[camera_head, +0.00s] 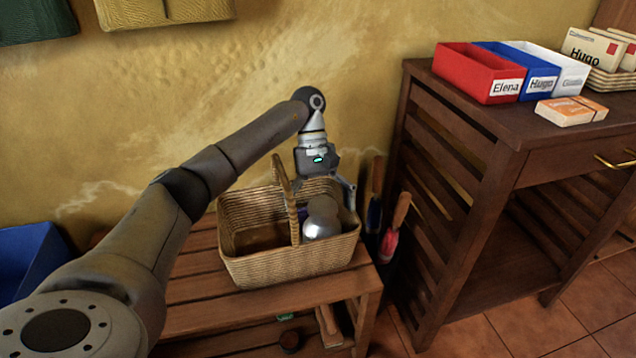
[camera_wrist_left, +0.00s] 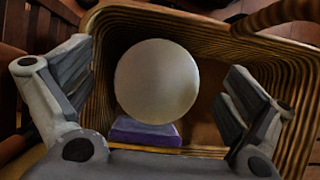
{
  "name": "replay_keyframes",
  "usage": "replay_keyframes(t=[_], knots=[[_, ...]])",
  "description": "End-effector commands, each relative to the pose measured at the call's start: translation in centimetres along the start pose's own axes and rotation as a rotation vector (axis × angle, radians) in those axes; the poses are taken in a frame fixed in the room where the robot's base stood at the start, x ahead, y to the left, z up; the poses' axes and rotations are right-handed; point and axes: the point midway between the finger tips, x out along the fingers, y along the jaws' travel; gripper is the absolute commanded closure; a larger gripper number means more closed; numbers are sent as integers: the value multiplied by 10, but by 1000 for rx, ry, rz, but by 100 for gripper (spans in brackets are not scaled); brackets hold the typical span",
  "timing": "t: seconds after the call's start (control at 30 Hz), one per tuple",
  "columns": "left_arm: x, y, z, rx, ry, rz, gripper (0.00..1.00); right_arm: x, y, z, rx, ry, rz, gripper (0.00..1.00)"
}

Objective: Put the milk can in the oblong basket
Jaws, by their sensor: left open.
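The oblong wicker basket (camera_head: 290,268) stands on a slatted wooden bench, its arched handle upright across the middle. The milk can (camera_head: 322,218), silvery with a rounded shape, is inside the basket's right half, beside the handle. In the left wrist view its round pale top (camera_wrist_left: 157,80) lies between my fingers, with a purple item (camera_wrist_left: 146,132) next to it on the basket floor. My left gripper (camera_head: 325,190) points down over the basket's right half. It also shows in the left wrist view (camera_wrist_left: 160,95), with its fingers spread wide and apart from the can. My right gripper is not in view.
A dark wooden cabinet (camera_head: 465,165) stands close to the right, carrying red (camera_head: 478,72), blue (camera_head: 520,72) and white bins. Two handled tools (camera_head: 393,225) stand between bench and cabinet. A blue bin (camera_head: 30,262) is at the left. The basket's left half looks mostly empty.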

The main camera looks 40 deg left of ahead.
Motion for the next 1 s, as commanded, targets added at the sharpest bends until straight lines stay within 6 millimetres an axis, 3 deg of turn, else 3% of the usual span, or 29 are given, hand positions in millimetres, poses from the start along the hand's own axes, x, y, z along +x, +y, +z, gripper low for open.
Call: replay_keyframes(t=[0.4,0.7,1.0], knots=[[-63,0,0,-3,3,2,0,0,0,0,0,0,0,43],[-84,0,0,0,-1,-1,0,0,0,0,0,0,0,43],[-88,0,0,0,-1,-1,0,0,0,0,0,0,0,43]])
